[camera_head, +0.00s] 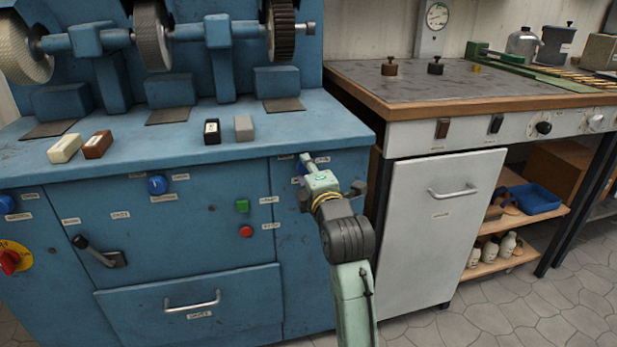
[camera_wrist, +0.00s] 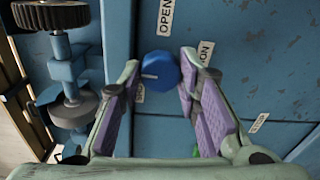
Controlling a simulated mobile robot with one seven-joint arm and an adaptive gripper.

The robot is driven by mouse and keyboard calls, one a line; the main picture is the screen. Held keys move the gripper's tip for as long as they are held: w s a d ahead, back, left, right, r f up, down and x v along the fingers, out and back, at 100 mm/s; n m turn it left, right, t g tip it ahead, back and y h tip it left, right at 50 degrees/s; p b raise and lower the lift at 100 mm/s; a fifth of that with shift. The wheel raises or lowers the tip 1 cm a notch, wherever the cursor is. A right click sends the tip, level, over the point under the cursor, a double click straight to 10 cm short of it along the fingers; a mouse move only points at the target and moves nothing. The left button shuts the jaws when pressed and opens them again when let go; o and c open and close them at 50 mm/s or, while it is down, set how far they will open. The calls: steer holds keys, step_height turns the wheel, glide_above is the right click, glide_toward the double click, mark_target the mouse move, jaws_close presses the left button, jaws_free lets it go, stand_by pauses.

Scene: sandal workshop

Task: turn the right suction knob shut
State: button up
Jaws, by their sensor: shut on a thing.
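The right suction knob (camera_wrist: 161,70) is a round blue knob on the blue cabinet front. In the wrist view it sits between the two fingertips of my gripper (camera_wrist: 160,73), with labels around it, one reading OPEN. A small light mark shows on its face, but its exact turn is hard to tell. In the head view my gripper (camera_head: 307,165) is at the right end of the cabinet front, just below the worktop edge, and mostly hides this knob. The gripper is shut on the knob.
Other blue knobs sit at the middle (camera_head: 157,185) and far left (camera_head: 6,204) of the cabinet. A green button (camera_head: 242,206) and a red button (camera_head: 246,231) are left of my arm. A white cabinet door (camera_head: 441,225) stands to the right.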

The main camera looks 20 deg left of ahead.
steer(key=shift+n, duration=0.3)
steer(key=o, duration=1.1)
steer(key=shift+o, duration=0.2)
steer(key=v, duration=0.7)
steer(key=shift+s, duration=0.2)
steer(key=shift+d, duration=0.1)
